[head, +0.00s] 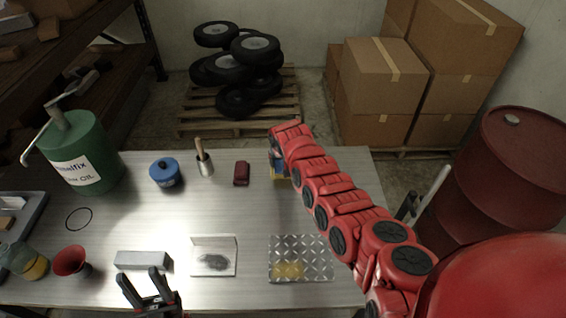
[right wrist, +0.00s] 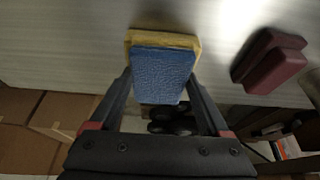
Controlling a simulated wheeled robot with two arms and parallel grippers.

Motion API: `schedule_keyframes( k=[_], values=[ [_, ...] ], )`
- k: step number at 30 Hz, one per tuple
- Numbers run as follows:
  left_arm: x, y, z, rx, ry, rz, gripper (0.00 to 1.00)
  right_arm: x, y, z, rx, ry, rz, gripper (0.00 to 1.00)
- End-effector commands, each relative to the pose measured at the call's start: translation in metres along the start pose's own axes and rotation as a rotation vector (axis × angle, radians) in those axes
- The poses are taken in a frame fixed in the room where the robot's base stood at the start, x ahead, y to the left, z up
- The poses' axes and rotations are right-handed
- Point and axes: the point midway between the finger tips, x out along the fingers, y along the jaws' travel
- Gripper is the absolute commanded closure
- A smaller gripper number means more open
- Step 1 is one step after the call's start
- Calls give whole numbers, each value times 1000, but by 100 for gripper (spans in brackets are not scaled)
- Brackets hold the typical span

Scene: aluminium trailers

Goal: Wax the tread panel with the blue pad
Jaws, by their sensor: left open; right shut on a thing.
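The tread panel (head: 318,250) is a diamond-plate sheet lying at the front right of the table, with a yellow patch on its lower left. The blue pad (right wrist: 162,75) is between the fingers of my right gripper (right wrist: 165,98), which is shut on it. A yellow block or layer (right wrist: 165,38) lies against the pad; I cannot tell whether they are joined. In the head view my right gripper (head: 275,158) is at the table's back edge, far behind the panel, partly hiding the pad. My left gripper (head: 152,285) is open and empty at the front edge.
A dark red block (head: 241,174), a metal cup with a wooden handle (head: 204,163), a blue tin (head: 165,173) and a green oil pump (head: 82,155) stand along the back. A smudged white plate (head: 213,255), grey bar (head: 142,260) and red cup (head: 70,261) are in front.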

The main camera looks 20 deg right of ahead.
Motion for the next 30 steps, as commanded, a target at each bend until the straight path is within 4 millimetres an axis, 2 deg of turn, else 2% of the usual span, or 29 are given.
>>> schedule_keyframes(
  k=[5, 20, 30],
  values=[
    [5, 0, -1, 0, 0, 0, 50, -6, 0, -1, 0, -3, 0, 64],
    [32, -2, -6, 0, 0, 0, 50, -48, 0, -20, 1, 3, -1, 64],
    [39, -2, -6, 0, 0, 0, 50, -65, 0, -27, 0, -1, 1, 64]
  ],
)
